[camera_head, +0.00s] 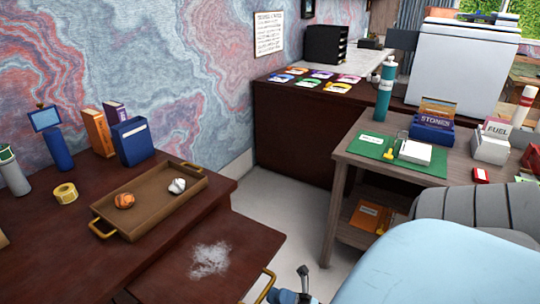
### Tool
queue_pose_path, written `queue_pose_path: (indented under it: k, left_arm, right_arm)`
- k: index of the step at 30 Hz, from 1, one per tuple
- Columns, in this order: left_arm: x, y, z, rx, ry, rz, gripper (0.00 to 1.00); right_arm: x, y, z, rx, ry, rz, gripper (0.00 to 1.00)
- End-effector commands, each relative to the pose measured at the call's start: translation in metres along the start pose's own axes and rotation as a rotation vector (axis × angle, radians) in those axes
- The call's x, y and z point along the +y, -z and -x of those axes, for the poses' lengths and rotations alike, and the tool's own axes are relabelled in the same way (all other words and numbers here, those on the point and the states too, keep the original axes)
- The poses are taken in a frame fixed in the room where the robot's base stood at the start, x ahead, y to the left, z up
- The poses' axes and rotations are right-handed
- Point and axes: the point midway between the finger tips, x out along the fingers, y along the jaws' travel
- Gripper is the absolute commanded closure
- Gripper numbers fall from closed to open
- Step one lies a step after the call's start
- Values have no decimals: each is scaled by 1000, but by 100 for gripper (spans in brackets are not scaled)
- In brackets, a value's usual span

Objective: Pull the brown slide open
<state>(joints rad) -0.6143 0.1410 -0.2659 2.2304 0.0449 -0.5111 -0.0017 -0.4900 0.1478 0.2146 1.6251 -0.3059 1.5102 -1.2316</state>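The brown slide (183,279) is a flat dark reddish-brown board at the desk's right side, lower than the desk top. Part of it sticks out from under the desk edge, and a whitish smudge lies on it. A curved brass handle (266,284) is at its right end. My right gripper (304,280) is at the bottom edge of the view, just right of the handle. Its fingers are small and partly cut off, so I cannot tell whether they are open or whether they touch the handle. My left gripper is not in view.
A brown tray (137,236) with brass handles holds two crumpled balls on the desk. Books, a tape roll (65,193) and bottles stand behind and left of it. A wooden side table (349,145) stands to the right. Pale floor (290,215) is bare between them.

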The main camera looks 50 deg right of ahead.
Motion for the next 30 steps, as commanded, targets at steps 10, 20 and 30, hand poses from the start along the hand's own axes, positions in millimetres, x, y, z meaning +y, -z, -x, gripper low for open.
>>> queue_pose_path:
  k: [10, 20, 30]
  left_arm:
    - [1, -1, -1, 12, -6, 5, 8]
    - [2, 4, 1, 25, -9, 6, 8]
    - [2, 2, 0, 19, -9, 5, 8]
  right_arm:
    - [-1, 1, 77, 0, 2, -1, 77]
    - [0, 1, 99, 0, 0, -1, 77]
    - [0, 0, 98, 0, 0, -1, 77]
